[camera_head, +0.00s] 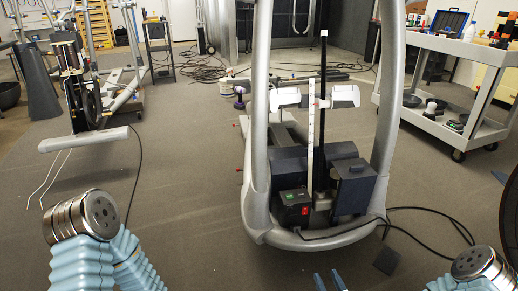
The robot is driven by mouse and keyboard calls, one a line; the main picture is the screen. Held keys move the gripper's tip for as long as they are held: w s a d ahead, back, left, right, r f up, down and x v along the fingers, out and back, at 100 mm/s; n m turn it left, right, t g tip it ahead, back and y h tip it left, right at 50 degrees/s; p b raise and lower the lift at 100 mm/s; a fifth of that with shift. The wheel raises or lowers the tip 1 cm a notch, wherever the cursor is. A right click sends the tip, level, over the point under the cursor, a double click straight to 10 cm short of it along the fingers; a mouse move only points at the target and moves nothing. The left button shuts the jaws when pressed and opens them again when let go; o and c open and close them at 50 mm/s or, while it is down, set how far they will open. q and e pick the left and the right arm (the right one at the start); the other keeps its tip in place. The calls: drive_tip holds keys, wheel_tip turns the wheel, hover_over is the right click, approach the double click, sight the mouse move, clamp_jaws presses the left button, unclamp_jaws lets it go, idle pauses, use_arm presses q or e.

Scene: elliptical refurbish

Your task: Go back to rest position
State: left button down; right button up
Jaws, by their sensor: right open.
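My right gripper (329,281) shows only as two dark blue fingertips at the bottom edge, right of centre. The fingertips are apart with nothing between them, and the rest of the gripper is cut off by the frame. It appears in front of the elliptical machine's base (310,241), with floor around it. My left gripper is not in view. Parts of both my arms, light blue with metal joints, show at the lower left and lower right corners.
A grey elliptical frame (262,110) stands upright ahead, with black boxes at its base. A black cable (430,212) lies on the floor to its right. A grey cart (446,46) stands at the upper right. Another machine (85,137) stands at left. Floor between the machines is mostly clear.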

drive_tip(key=s+a+f+g+y+b, duration=0.1)
drive_tip(key=s+a+f+g+b, duration=0.2)
drive_tip(key=f, duration=0.5)
drive_tip(key=a+f+g+y+b, duration=0.1)
drive_tip(key=a+f+g+b, duration=0.15)
drive_tip(key=f+g, duration=0.45)
drive_tip(key=s+a+f+m+g+h+b, duration=0.1)
drive_tip(key=s+a+f+m+g+b, duration=0.1)
drive_tip(key=s+f+m+g+b, duration=0.5)
drive_tip(key=s+r+n+p, duration=0.3)
drive_tip(key=r+p, duration=1)
drive_tip(key=p, duration=0.5)
drive_tip(key=shift+a+r, duration=0.2)
drive_tip(key=shift+r, duration=0.05)
